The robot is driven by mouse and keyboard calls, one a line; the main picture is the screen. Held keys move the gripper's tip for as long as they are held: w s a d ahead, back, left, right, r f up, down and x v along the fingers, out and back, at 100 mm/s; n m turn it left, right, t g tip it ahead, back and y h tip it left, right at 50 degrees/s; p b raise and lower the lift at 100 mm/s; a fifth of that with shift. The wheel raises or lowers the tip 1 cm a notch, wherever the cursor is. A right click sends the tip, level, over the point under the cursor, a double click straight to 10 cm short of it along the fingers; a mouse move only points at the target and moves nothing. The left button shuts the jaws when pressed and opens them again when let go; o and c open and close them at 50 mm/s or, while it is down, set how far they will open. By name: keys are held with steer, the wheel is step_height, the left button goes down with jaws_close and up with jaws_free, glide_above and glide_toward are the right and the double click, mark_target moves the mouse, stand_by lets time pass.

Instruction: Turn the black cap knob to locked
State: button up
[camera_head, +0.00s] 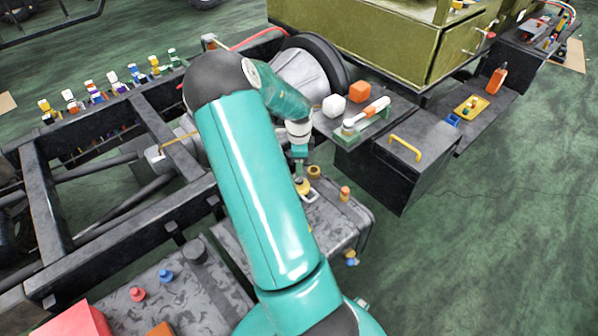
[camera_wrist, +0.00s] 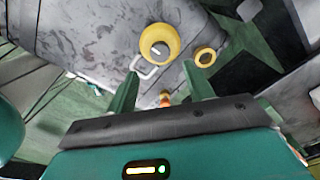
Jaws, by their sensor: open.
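A round knob with a dark cap top and a short white mark sits in a yellow collar (camera_wrist: 160,44) on the grey tank top. In the head view it shows as a yellow ring (camera_head: 303,187) below my gripper (camera_head: 300,168). In the wrist view my gripper (camera_wrist: 160,68) is open, its green fingers apart, with the knob just beyond the fingertips. A white bent bar (camera_wrist: 145,69) lies beside the knob, near the left fingertip. I cannot tell whether anything touches. A second yellow ring (camera_wrist: 205,57) stands to the right. No lock label is readable.
The grey tank (camera_head: 340,225) carries an orange-topped fitting (camera_head: 345,192). A plain black cylinder (camera_head: 195,251) stands on another box at lower left. A black box with a yellow handle (camera_head: 406,148) and a tray with white and orange blocks lie to the right.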

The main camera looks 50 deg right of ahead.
step_height(320, 180, up, 7)
stand_by(0.8)
steer(key=w+a+r+n+t, duration=0.1)
steer(key=a+r+n, duration=0.4)
steer(key=a, duration=0.3)
steer(key=w+a+r+n+t+y, duration=0.1)
steer(key=w+a+r+n, duration=0.1)
steer(key=a+r+n, duration=0.45)
steer(key=w+a+r+n+t, duration=0.15)
steer(key=a+r, duration=0.25)
steer(key=a, duration=0.6)
steer(key=s+a+r+n+t, duration=0.1)
steer(key=s+a+r+n, duration=0.3)
steer(key=s+a+n, duration=0.2)
steer(key=s+a+r+n+t+h, duration=0.1)
steer(key=s+a+r+n, duration=0.2)
steer(key=s+a+n, duration=0.3)
steer(key=shift+a+r+n, duration=0.35)
steer(key=shift+a+n, duration=1.35)
steer(key=shift+a, duration=0.95)
steer(key=shift+s, duration=0.15)
